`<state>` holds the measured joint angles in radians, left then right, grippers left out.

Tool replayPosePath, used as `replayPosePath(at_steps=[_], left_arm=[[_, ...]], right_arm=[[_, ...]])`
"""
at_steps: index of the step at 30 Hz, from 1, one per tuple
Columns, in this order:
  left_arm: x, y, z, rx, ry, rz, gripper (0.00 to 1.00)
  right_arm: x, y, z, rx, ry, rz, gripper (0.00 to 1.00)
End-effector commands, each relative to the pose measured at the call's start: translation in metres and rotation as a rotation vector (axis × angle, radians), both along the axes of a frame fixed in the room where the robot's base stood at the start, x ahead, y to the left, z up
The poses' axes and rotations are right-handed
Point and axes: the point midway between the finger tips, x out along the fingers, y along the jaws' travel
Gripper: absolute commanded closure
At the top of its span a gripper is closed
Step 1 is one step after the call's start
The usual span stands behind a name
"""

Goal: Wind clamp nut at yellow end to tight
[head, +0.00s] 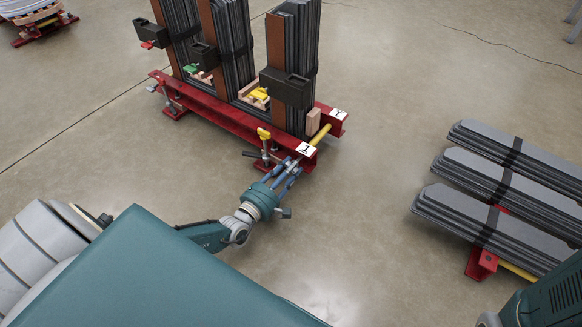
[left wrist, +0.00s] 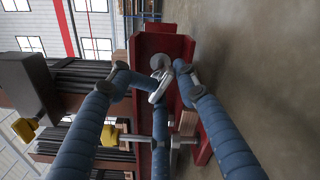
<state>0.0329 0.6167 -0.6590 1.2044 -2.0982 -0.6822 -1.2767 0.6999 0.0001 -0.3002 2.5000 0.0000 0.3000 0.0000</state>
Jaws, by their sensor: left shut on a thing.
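The red stacking frame (head: 225,118) carries upright stacks of dark core plates (head: 303,50). A yellow rod (head: 320,133) runs across its near right end, and a yellow-topped post (head: 264,134) stands at the near beam. My left gripper (head: 293,164) reaches the end of the beam there. In the left wrist view its blue fingers (left wrist: 157,82) close around a grey metal clamp nut (left wrist: 159,87) against the red beam (left wrist: 166,45). The fingers partly cover the nut, so its tightness cannot be told. My right gripper is not in view.
Dark plate bundles (head: 505,180) lie on a red support at right. Black clamps with coloured handles hold the upright stacks, including a yellow handle (head: 258,94). The concrete floor between the frame and the bundles is clear.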

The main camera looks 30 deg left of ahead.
Motion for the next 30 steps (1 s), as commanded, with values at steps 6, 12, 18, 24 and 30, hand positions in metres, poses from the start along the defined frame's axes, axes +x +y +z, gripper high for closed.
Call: replayPosePath(at_steps=[6, 12, 18, 24, 30], left_arm=[[-0.002, -0.005, 0.000, 0.051, -0.004, -0.007, 1.00], [-0.002, -0.005, 0.001, 0.326, -0.026, -0.007, 1.00], [-0.003, -0.005, -0.001, 0.419, -0.033, -0.008, 1.00], [-0.003, -0.005, -0.001, 0.423, -0.034, -0.008, 1.00], [-0.003, -0.005, 0.001, 0.662, -0.053, -0.008, 1.00]], right_arm=[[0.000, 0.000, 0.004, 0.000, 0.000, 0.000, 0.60], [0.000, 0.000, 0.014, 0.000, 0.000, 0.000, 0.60], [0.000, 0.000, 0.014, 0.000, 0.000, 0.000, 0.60], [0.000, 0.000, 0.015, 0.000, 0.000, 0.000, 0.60], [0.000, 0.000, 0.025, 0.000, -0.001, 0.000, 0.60]])
